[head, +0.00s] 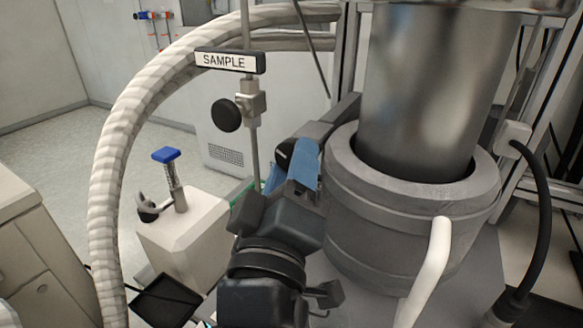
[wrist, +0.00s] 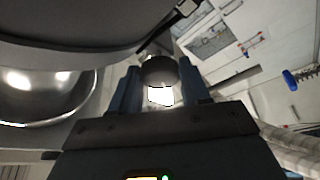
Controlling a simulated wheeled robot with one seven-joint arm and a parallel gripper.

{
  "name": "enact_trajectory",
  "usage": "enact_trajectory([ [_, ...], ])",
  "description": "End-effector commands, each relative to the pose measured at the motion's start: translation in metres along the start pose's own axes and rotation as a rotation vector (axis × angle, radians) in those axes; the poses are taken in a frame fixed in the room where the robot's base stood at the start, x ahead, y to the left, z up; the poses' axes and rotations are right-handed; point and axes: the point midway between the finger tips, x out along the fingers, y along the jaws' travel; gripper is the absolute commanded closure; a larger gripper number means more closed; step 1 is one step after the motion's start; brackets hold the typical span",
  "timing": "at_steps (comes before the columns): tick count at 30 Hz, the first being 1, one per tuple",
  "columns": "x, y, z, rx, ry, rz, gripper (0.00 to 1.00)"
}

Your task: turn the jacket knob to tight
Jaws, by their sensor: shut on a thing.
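The jacket knob, a dark round knob (wrist: 158,70), sits between the two blue fingers of my gripper (wrist: 160,84) in the wrist view. My gripper (head: 299,164) is shut on it beside the left side of the grey jacket ring (head: 410,212) in the head view. Only a small dark part of the knob (head: 284,152) shows there; the fingers and wrist cover most of it. A bright white patch shows between the fingers in the wrist view. Any tight mark is not readable.
A steel vessel (head: 420,85) stands inside the jacket ring. A SAMPLE sign (head: 230,61) and black sample valve knob (head: 227,115) are on a thin pipe left of it. A ribbed white hose (head: 112,165) arches at left. A white handle (head: 428,268) stands front right.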

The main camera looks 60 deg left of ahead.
Motion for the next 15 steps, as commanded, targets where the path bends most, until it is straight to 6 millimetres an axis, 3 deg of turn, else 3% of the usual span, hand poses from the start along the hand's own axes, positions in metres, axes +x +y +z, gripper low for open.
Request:
enact_trajectory([
  [15,-0.0006,-0.0049,0.0022,0.109,0.0,0.045,0.84],
])
